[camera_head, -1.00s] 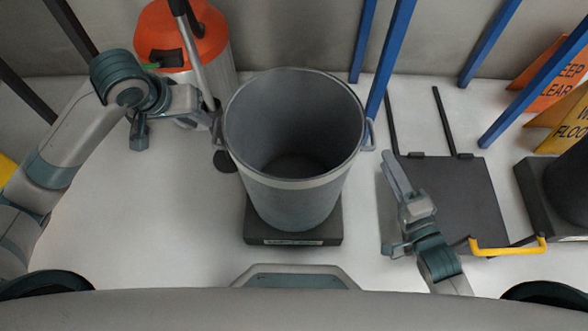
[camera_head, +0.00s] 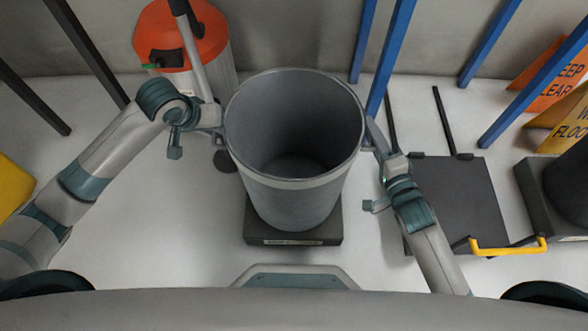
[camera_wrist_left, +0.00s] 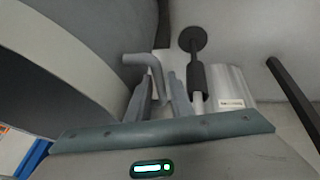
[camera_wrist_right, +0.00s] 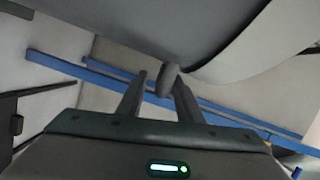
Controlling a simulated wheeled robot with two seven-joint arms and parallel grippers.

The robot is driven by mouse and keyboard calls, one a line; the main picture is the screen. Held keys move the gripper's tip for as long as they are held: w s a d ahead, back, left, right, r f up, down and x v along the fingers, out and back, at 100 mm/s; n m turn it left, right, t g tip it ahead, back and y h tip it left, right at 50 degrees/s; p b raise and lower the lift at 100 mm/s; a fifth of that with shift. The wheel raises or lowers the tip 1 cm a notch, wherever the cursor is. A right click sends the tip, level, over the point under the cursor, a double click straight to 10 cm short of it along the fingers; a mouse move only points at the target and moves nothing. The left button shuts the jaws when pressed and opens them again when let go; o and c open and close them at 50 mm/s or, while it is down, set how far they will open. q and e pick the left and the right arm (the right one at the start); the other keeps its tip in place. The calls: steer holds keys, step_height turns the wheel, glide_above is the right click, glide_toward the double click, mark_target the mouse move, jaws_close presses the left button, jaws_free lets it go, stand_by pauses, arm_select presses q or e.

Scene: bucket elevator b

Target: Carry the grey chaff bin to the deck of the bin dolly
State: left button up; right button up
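The grey chaff bin (camera_head: 300,205), open-topped and seemingly empty, stands upright on a low dark base (camera_head: 265,238) in the head view. It has a small handle on each side. My left gripper (camera_head: 218,122) is at the bin's left handle; in the left wrist view that handle (camera_wrist_left: 150,68) reaches between its two parted fingers. My right gripper (camera_head: 373,138) is at the right side; in the right wrist view the right handle (camera_wrist_right: 168,80) shows between its parted fingers. The dark flat deck (camera_head: 460,195), apparently the bin dolly's, lies to the right, empty, with a yellow handle (camera_head: 508,247).
An orange-topped canister (camera_head: 180,40) stands behind my left arm. Blue posts (camera_head: 390,55) rise behind the bin and deck. Orange and yellow signs (camera_head: 555,80) and a dark cylinder on a base (camera_head: 545,205) are at the far right. Floor before the deck is partly bare.

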arm_select(q)
steer(key=shift+c, duration=0.7)
arm_select(e)
steer(key=shift+c, duration=0.6)
arm_select(q)
jaws_close()
arm_select(e)
steer(key=c, duration=0.6)
jaws_close()
steer(key=shift+f, duration=0.1)
arm_select(q)
steer(key=shift+w+r, duration=0.1)
steer(key=shift+r, duration=0.05)
arm_select(e)
steer(key=shift+r, duration=0.2)
